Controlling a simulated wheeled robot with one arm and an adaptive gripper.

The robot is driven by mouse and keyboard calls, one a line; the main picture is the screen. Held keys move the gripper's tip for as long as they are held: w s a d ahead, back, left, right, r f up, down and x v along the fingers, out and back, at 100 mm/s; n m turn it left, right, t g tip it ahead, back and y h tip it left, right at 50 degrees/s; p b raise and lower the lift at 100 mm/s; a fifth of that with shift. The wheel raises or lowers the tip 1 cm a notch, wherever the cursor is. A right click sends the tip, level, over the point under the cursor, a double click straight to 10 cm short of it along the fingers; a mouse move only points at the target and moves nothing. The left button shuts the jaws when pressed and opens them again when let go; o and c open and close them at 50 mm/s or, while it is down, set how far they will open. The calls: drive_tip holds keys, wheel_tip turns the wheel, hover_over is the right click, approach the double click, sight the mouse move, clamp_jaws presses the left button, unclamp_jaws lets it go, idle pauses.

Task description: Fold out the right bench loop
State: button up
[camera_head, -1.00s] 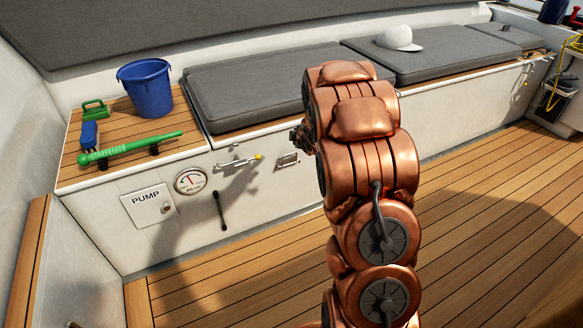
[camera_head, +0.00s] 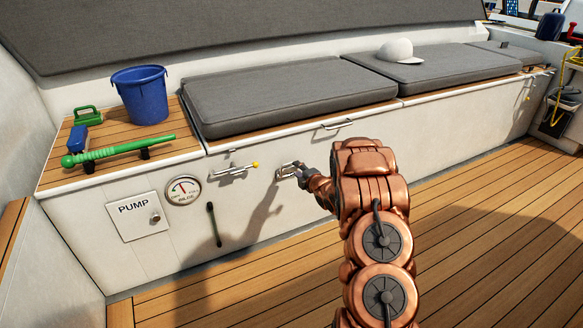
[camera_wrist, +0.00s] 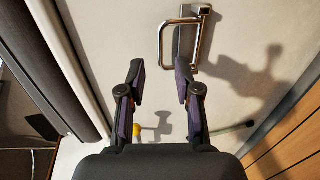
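The chrome bench loop (camera_head: 286,171) is on the white bench front, right of the yellow-tipped lever. It shows in the wrist view (camera_wrist: 163,42) as a rounded frame beside a metal plate, with a shadow on the wall. How far it stands out is hard to tell. My gripper (camera_head: 299,172) is close to the loop in the head view and hides part of it. In the wrist view my gripper (camera_wrist: 160,72) is open with nothing between its fingers. The loop lies just beyond the fingertips, nearer the right finger, with no clear contact.
A yellow-tipped lever (camera_head: 234,170), black handle (camera_head: 214,224), gauge (camera_head: 183,190) and pump panel (camera_head: 138,215) are on the left of the bench front. A lid handle (camera_head: 338,124) is above. Bucket (camera_head: 141,94) and cushions (camera_head: 290,98) are on top. The teak floor (camera_head: 480,220) is clear.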

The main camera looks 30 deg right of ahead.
drive_tip(key=b+x, duration=0.1)
drive_tip(key=x, duration=0.5)
drive_tip(key=shift+w+f+b, duration=0.2)
drive_tip(key=shift+b, duration=0.2)
clamp_jaws()
